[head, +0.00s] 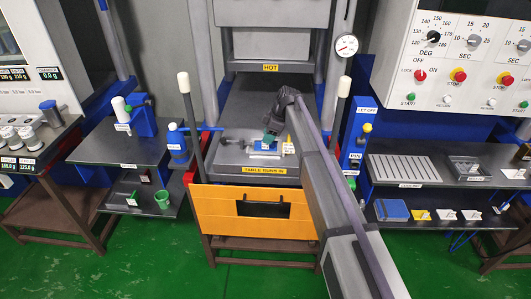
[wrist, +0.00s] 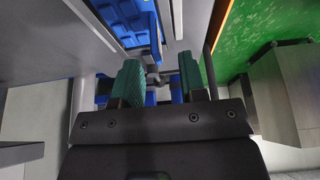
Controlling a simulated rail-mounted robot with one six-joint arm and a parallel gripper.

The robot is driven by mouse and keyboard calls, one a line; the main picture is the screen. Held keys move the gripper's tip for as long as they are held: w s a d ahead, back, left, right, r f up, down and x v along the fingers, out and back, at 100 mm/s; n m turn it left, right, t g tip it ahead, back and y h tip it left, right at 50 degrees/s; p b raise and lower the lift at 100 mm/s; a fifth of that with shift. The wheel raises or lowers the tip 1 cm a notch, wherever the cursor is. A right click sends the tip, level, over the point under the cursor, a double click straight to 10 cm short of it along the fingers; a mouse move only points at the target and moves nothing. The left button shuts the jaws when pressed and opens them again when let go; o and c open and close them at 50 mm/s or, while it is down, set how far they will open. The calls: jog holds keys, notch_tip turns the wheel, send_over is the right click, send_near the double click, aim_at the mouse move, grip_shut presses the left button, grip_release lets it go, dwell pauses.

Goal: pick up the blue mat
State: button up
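The blue mat (head: 391,210) lies flat on the lower right shelf in the head view, at the left end of a row of small items. My gripper (head: 268,139) is far to its left, over the press table in the middle. In the wrist view my gripper (wrist: 160,78) shows two green finger pads with a clear gap between them. It is open and looks empty. I cannot make out the mat in the wrist view.
The lower right shelf (head: 464,226) also holds white and yellow pieces. Above it, the upper shelf (head: 420,181) carries a ribbed grey plate (head: 403,169) and a tray (head: 469,169). The blue post (head: 356,140) stands left of these shelves. The orange panel (head: 250,211) fronts the press.

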aim_at(264, 150)
jog(key=b+x, duration=0.5)
jog(key=shift+w+f, duration=0.2)
jog(key=shift+r, duration=0.3)
jog(key=shift+p, duration=0.3)
grip_shut()
